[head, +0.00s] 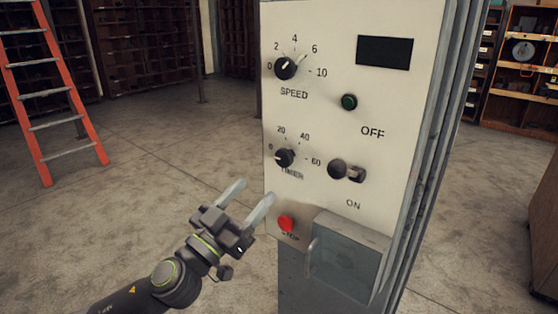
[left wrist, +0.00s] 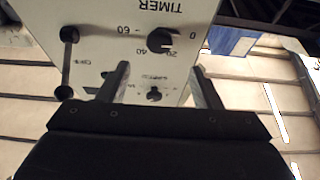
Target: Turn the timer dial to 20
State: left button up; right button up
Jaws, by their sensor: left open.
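The black timer dial (head: 285,158) is on the white control panel (head: 400,110), with marks 0, 20, 40 and 60 around it. Its small white pointer seems to face the 0 side. In the left wrist view the timer dial (left wrist: 160,40) appears upside down, beyond the fingertips. My left gripper (head: 254,191) is open and empty, in front of the panel, below and left of the dial and apart from it. Its two fingers also show in the left wrist view (left wrist: 160,72), with a gap between them. My right gripper is not in view.
The speed dial (head: 285,68) is above the timer dial, with a green button (head: 349,102) and a display (head: 384,51) to the right. A knobbed switch (head: 347,171) is right of the timer. A red stop button (head: 286,223) is below, close to my fingers. An orange ladder (head: 55,90) stands far left.

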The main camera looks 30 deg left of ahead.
aim_at(282, 159)
pick_arm(q)
jog(key=p+x, duration=0.3)
jog(key=x, duration=0.5)
jog(key=shift+r, duration=0.25)
jog(key=shift+p+x, duration=0.3)
jog(key=shift+x, duration=0.55)
jog(key=shift+d+f, duration=0.1)
jog(key=shift+f, duration=0.05)
jog(key=c, duration=1)
